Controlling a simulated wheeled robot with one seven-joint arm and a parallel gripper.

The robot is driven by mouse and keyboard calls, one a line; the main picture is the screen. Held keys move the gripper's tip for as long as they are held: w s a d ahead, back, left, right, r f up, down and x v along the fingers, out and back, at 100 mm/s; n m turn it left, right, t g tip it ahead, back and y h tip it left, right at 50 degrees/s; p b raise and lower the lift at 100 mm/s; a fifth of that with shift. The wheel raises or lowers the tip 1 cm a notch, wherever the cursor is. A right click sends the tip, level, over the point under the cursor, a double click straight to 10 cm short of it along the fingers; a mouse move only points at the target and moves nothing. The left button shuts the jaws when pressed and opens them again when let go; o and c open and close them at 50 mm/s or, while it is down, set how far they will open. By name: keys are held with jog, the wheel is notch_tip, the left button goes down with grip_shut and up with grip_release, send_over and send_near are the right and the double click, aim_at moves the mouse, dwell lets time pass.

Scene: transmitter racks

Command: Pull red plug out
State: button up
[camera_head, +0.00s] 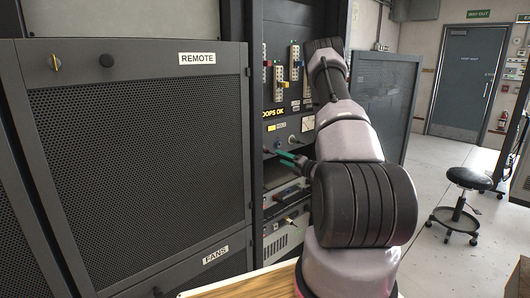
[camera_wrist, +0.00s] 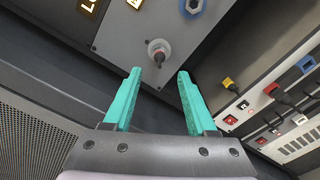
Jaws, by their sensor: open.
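My gripper (camera_wrist: 159,72) is open and empty, its two teal fingers spread apart. In the head view, my gripper (camera_head: 281,156) is in front of the rack's lower panel. In the wrist view, a round pale socket with a small dark reddish plug (camera_wrist: 158,56) sits on the grey panel, just beyond the gap between the fingertips. The fingers do not appear to touch it. A dark plug with a red part (camera_wrist: 272,89) sits on the lower panel at the right. I cannot tell for certain which plug is the red one.
A blue-ringed socket (camera_wrist: 192,6) is on the same grey panel. A yellow plug (camera_wrist: 228,83) and a blue connector (camera_wrist: 305,63) are at the right. A mesh cabinet door labelled REMOTE (camera_head: 140,160) stands left of the rack. A black stool (camera_head: 468,178) stands on open floor at the right.

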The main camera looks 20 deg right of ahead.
aim_at(269, 152)
jog(key=shift+x, duration=4.45)
jog(key=shift+c, duration=0.3)
grip_shut()
jog(key=shift+s, duration=0.15)
jog(key=shift+v, duration=2.9)
